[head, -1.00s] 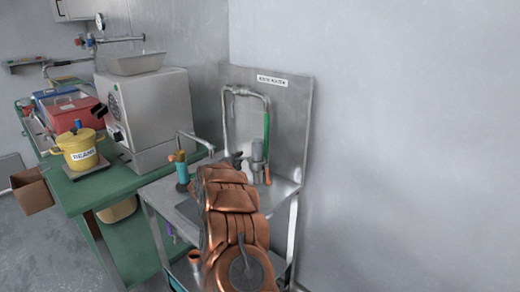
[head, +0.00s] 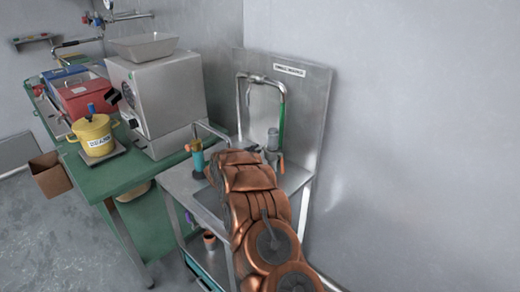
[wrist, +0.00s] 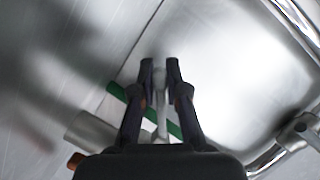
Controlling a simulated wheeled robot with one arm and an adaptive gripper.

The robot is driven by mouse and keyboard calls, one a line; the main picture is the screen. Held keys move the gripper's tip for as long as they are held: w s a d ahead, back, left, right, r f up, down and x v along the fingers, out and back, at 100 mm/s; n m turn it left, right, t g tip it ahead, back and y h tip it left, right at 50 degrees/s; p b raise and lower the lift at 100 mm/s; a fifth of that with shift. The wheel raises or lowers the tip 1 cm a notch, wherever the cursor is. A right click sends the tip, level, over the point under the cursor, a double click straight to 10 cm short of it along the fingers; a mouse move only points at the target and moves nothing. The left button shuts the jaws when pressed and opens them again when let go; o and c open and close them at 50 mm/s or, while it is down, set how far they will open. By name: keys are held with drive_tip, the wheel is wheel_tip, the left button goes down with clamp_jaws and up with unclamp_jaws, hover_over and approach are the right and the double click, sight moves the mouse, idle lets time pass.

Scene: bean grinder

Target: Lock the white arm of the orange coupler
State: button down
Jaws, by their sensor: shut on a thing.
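In the wrist view, my gripper (wrist: 160,65) has its two dark fingers close together around a narrow whitish arm (wrist: 161,112). The arm runs between the fingers toward the palm. A small orange part (wrist: 76,160), perhaps the orange coupler, shows at the lower left beside a grey cylinder (wrist: 95,132). Most of it is hidden by the gripper body. In the head view, an orange part (head: 281,164) shows beside the grey cylinder (head: 273,140) at the sink stand. My copper-coloured arm hides the gripper there.
A green tube (wrist: 118,92) passes behind the fingers, and a bent metal pipe (wrist: 296,22) is at the right. A teal cylinder (head: 197,160) stands left of my arm. A green table (head: 100,178) holds a yellow pot (head: 92,132) and a grey machine (head: 165,95).

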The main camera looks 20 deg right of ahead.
drive_tip(key=shift+a, duration=0.1)
drive_tip(key=c, duration=1.2)
unclamp_jaws()
drive_tip(key=shift+o, duration=0.2)
drive_tip(key=v, duration=1.1)
drive_tip(key=shift+s+a+r, duration=0.2)
drive_tip(key=shift+s+a, duration=0.1)
drive_tip(key=shift+s, duration=0.05)
drive_tip(key=shift+c, duration=0.4)
